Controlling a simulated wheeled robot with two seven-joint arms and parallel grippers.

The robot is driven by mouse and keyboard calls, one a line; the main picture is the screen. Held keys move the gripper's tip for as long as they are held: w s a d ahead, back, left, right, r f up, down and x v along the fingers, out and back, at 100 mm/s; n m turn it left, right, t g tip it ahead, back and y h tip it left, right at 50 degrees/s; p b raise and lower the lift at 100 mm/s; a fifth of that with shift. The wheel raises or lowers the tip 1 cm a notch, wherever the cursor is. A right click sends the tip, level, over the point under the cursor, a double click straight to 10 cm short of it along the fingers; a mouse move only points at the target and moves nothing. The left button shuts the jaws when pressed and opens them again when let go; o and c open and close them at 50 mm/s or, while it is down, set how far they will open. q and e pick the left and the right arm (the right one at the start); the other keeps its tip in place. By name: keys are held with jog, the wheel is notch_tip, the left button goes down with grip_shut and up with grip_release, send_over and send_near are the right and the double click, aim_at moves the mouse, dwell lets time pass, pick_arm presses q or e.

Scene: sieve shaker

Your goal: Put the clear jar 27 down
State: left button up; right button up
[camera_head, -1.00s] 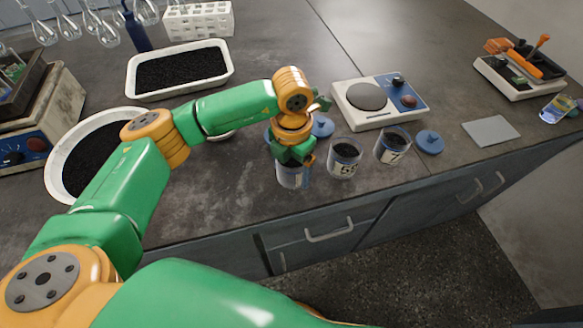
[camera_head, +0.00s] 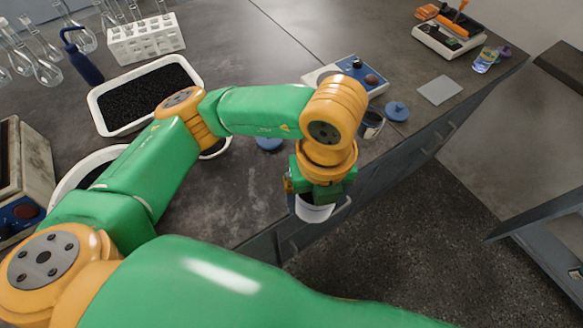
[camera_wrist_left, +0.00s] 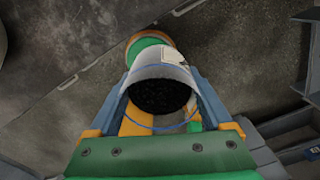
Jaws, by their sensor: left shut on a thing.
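My left gripper (camera_head: 318,192) is shut on a clear jar (camera_head: 313,213) with dark granules inside. In the head view the jar appears in front of the bench's front edge, over the drawer fronts. In the left wrist view the jar (camera_wrist_left: 160,75) sits between the two fingers, with dark grains and a white label patch showing; its number cannot be read. Another jar (camera_head: 371,124) with dark contents stands on the bench behind my left wrist, partly hidden. My right gripper is not in view.
A balance (camera_head: 352,72), a blue lid (camera_head: 397,111) and a grey pad (camera_head: 440,91) are on the bench at the back right. A white tray of black grains (camera_head: 150,93) lies at the left. Bare bench (camera_head: 235,190) shows left of the held jar.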

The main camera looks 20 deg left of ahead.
pick_arm(q)
jog(key=shift+n, duration=0.3)
jog(key=w+a+f, duration=0.1)
jog(key=w+f, duration=0.1)
jog(key=w, duration=0.1)
jog(key=w+a+f+b, duration=0.1)
jog(key=w+a+f, duration=0.1)
jog(key=w, duration=0.1)
jog(key=w+a+f, duration=0.2)
jog(key=w+f, duration=0.1)
jog(key=shift+w+a, duration=0.1)
jog(key=shift+a, duration=0.05)
jog(key=w+a+f, duration=0.2)
jog(key=f, duration=0.1)
jog(key=shift+w, duration=0.3)
notch_tip(320, 180, down, 3)
jog(key=shift+d+r+p, duration=0.15)
jog(key=shift+r+p, duration=0.05)
jog(key=shift+p, duration=0.55)
jog(key=shift+f, duration=0.4)
jog(key=o, duration=0.8)
jog(key=shift+o, duration=0.2)
jog(key=shift+r, duration=0.1)
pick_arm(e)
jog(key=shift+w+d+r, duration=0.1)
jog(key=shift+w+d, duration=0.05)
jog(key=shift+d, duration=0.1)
